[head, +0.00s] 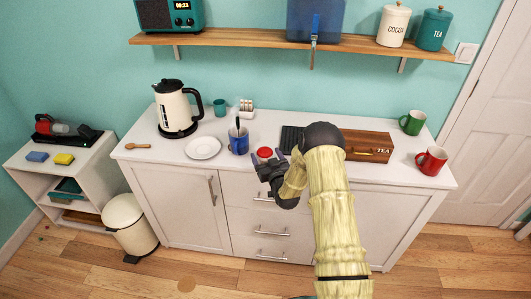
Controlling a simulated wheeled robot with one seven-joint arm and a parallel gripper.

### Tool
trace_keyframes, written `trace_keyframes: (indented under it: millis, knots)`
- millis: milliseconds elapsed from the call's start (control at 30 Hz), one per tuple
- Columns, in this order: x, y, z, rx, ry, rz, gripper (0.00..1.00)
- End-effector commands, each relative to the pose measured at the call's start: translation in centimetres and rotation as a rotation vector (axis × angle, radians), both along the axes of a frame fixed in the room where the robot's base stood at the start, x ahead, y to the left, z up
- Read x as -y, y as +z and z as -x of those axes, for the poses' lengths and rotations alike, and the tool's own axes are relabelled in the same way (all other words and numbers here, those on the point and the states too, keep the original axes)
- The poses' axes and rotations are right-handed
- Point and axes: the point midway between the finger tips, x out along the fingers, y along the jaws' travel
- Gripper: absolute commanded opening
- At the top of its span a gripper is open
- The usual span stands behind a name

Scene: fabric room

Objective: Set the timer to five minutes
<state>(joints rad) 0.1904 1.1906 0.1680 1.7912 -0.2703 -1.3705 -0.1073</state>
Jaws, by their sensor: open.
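A small red round thing (264,152) lies on the white counter (285,125), to the right of the blue mug; it may be the timer, but its face is too small to read. My gripper (269,160) is open and empty at the counter's front edge. Its fingertips are close to the red thing, on the near side of it; I cannot tell if they touch. A teal device (170,16) with a lit digital display stands on the wooden shelf, cut off by the top edge; its digits are hard to read.
A blue mug (238,142) with a spoon, a white plate (203,147) and a kettle (175,108) stand left of my gripper. A wooden tea box (368,146), green mug (412,122) and red mug (431,160) are to the right. The shelf (260,42) overhangs the counter.

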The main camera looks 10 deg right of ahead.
Motion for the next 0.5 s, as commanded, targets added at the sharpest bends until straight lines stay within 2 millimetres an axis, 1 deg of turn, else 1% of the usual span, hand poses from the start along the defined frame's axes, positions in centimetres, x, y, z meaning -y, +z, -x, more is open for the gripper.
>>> trace_keyframes:
  millis: [100, 200, 467, 500]
  knots:
    - [-0.2, 0.1, -1.1, 0.001, 0.000, 0.000, 0.77]
    - [-0.3, 0.1, -1.5, 0.001, 0.001, -0.001, 0.77]
    - [-0.3, 0.0, -1.5, 0.000, 0.001, -0.001, 0.77]
    - [-0.3, 0.0, -1.5, 0.000, 0.001, -0.001, 0.72]
